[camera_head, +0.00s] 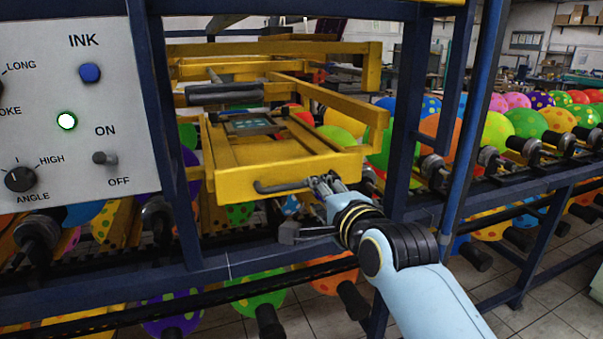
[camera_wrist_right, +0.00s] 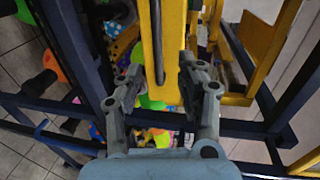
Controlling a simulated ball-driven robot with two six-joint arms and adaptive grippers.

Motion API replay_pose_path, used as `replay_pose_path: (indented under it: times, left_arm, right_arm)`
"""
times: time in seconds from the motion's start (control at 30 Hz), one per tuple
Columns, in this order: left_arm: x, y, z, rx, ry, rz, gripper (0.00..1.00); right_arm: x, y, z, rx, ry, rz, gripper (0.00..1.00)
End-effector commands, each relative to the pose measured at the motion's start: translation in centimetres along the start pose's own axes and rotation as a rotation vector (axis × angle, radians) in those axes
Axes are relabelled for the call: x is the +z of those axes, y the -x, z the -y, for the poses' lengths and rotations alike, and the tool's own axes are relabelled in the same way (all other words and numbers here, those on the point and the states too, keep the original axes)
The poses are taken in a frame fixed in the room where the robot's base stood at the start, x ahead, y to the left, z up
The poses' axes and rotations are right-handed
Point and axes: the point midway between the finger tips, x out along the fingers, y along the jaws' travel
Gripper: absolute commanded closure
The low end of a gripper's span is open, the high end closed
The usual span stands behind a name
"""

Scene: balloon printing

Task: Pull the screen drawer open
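The yellow screen drawer (camera_head: 235,182) sits in the blue machine frame, with a flat dark screen panel (camera_head: 250,125) on it. A dark bar handle (camera_head: 283,187) is fixed to its front face. My right gripper (camera_head: 324,184) is at the right end of the handle, close to the drawer front. In the right wrist view the gripper (camera_wrist_right: 162,72) is open, with the dark handle (camera_wrist_right: 157,45) between its parted fingers and a gap on both sides. Whether a finger touches the drawer front cannot be told. My left gripper is not in view.
A control panel (camera_head: 75,100) with knobs stands at the left. Blue posts (camera_head: 405,120) flank the drawer opening, and a blue rail (camera_head: 300,255) runs below it. Colourful balloons (camera_head: 500,125) on dark holders line the conveyor at the right.

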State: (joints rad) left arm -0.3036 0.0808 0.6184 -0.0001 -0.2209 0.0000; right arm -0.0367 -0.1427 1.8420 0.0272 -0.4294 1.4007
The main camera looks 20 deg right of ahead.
Motion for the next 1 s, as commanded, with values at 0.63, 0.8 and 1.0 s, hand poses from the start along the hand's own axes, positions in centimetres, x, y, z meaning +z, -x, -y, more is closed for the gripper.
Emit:
replay_pose_path:
  times: [0.63,0.8,1.0]
  left_arm:
    - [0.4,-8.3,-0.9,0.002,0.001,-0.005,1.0]
    - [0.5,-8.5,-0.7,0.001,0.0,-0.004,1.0]
    - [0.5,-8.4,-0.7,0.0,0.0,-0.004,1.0]
  right_arm:
    - [0.0,-9.8,-0.7,0.002,0.002,0.0,0.62]
    - [0.0,-10.2,-0.4,0.002,0.002,0.0,0.62]
    - [0.0,-10.2,-0.3,0.003,0.002,0.0,0.62]
